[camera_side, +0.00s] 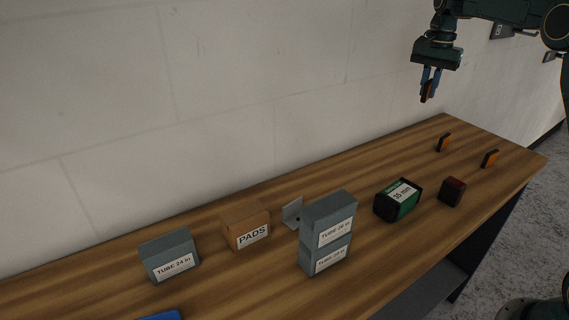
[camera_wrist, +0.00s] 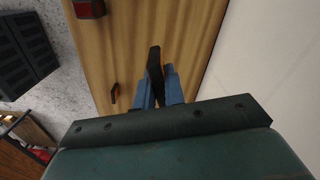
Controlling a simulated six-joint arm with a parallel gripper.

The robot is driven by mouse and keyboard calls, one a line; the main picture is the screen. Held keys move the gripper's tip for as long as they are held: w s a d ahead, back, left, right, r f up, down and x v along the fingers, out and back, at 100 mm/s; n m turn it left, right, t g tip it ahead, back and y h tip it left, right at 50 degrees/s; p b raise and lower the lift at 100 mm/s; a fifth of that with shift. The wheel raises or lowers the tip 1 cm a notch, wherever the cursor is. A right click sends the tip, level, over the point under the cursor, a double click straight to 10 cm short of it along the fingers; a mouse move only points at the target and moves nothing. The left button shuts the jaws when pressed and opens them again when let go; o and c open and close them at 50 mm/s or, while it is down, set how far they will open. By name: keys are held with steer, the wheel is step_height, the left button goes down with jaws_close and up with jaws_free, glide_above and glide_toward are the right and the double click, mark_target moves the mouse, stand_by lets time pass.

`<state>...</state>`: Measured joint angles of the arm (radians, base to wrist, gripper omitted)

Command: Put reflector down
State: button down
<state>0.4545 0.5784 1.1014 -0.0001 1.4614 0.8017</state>
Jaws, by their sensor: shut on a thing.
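My gripper (camera_side: 428,93) is at the upper right of the side view, shut on a reflector (camera_side: 427,91) with an orange face and dark edges. It holds the reflector in the air, well above the far right end of the wooden bench (camera_side: 100,275). In the wrist view the held reflector (camera_wrist: 154,72) shows dark between the blue fingers. Two more orange reflectors stand on the bench, one near the wall (camera_side: 444,143) and one near the right edge (camera_side: 490,159). One of them also shows in the wrist view (camera_wrist: 114,93).
A dark red-topped block (camera_side: 452,191) and a green 35 mm box (camera_side: 398,200) stand left of the reflectors. Further left are stacked TUBE boxes (camera_side: 327,232), a grey bracket (camera_side: 291,213), a PADS box (camera_side: 246,225) and another TUBE box (camera_side: 170,255). The wall borders the bench.

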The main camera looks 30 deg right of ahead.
steer(key=w+a+r+n, duration=0.2)
steer(key=w+a+n, duration=0.3)
steer(key=a, duration=0.8)
step_height(320, 180, up, 5)
steer(key=n, duration=0.9)
glide_above(244, 213)
steer(key=shift+f, duration=0.15)
steer(key=shift+f, duration=0.15)
step_height(244, 213, down, 15)
steer(key=shift+f, duration=0.2)
steer(key=shift+f, duration=2.15)
